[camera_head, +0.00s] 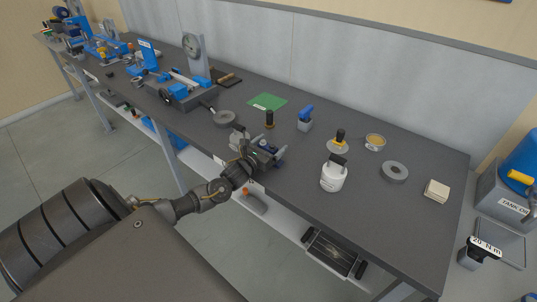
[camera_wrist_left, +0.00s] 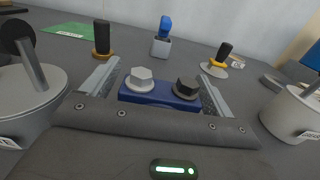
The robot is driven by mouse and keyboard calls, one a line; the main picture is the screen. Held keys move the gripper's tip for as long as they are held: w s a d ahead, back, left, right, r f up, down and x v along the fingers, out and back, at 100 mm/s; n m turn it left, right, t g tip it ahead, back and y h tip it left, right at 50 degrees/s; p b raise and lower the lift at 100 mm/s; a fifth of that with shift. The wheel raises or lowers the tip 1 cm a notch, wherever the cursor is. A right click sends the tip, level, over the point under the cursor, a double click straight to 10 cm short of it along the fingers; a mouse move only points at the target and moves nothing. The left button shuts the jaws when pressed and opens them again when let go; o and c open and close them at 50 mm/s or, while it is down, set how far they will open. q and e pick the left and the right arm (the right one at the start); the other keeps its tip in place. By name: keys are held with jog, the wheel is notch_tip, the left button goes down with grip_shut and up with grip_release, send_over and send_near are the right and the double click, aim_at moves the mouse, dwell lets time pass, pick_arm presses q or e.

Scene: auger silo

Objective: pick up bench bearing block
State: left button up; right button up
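The bench bearing block is a dark blue block (camera_wrist_left: 158,95) with one light and one dark hex bolt head on top, in the left wrist view. It lies between the two grey fingers of my left gripper (camera_wrist_left: 160,88). The fingers stand close to its sides; I cannot tell whether they press on it. In the head view my left gripper (camera_head: 266,152) is low over the front edge of the bench, and the block is mostly hidden by it. My right gripper is not in view.
A green mat (camera_head: 268,101) lies behind. A wall closes the back.

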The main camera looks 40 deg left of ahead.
pick_arm(q)
jog(key=c, duration=1.4)
jog(key=shift+w+r, duration=0.1)
jog(key=shift+c, duration=0.2)
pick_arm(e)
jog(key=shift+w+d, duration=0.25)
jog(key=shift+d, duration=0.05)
pick_arm(q)
jog(key=shift+r, duration=0.1)
jog(key=shift+r, duration=1.55)
jog(key=s+r+b, duration=0.3)
jog(key=s+r, duration=0.6)
jog(key=s, duration=0.5)
jog(key=shift+d+r, duration=0.2)
jog(key=shift+r, duration=0.15)
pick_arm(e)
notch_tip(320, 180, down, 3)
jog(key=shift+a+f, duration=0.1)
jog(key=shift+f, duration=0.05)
